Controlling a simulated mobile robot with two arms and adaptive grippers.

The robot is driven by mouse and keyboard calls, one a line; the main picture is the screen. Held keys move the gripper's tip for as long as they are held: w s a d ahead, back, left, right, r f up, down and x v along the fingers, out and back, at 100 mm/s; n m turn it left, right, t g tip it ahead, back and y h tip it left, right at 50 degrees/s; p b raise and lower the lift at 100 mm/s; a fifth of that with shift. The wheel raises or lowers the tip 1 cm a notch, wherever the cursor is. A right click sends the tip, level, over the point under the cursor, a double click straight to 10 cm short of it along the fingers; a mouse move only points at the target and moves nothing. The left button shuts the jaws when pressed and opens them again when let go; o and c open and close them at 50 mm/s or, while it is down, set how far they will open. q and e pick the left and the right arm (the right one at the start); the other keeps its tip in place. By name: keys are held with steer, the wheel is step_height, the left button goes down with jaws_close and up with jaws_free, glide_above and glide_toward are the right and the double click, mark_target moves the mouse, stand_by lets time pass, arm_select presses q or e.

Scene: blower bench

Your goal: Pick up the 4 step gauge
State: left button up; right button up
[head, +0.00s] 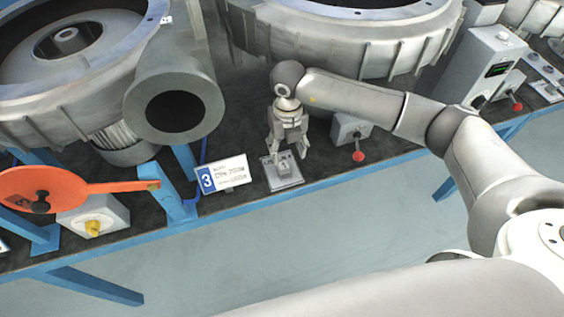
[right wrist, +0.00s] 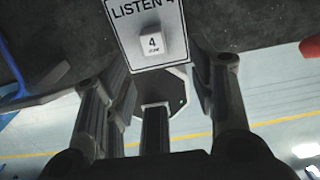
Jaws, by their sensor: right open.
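The 4 step gauge is a small white block marked 4 (head: 284,164), sitting on a flat grey-white plate (head: 289,184) near the bench's front edge. In the right wrist view the block (right wrist: 152,44) shows in front of a white card reading "LISTEN 4" (right wrist: 133,14). My right gripper (head: 287,148) points down just above the block, with its fingers spread. In the right wrist view the fingers (right wrist: 158,75) stand either side of the block's line, with nothing between them. Whether they touch the block cannot be told. My left gripper is not in view.
A card marked 3 (head: 224,175) stands left of the plate. A box with a red-knobbed lever (head: 352,130) stands to the right. Large grey blower housings (head: 340,38) fill the bench behind.

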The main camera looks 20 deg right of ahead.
mark_target(285, 168)
step_height(285, 168, down, 3)
steer(key=shift+s, duration=0.15)
steer(key=shift+a+f+p, duration=0.15)
steer(key=shift+f+p, duration=0.1)
steer(key=shift+p, duration=0.1)
steer(key=f, duration=0.1)
steer(key=f+p, duration=0.1)
steer(key=f, duration=0.1)
steer(key=shift+s+a+f, duration=0.2)
steer(key=shift+a+f, duration=0.1)
steer(key=shift+f, duration=0.6)
steer(key=c, duration=0.4)
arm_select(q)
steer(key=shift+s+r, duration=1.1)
arm_select(e)
jaws_close()
steer(key=shift+w, duration=0.1)
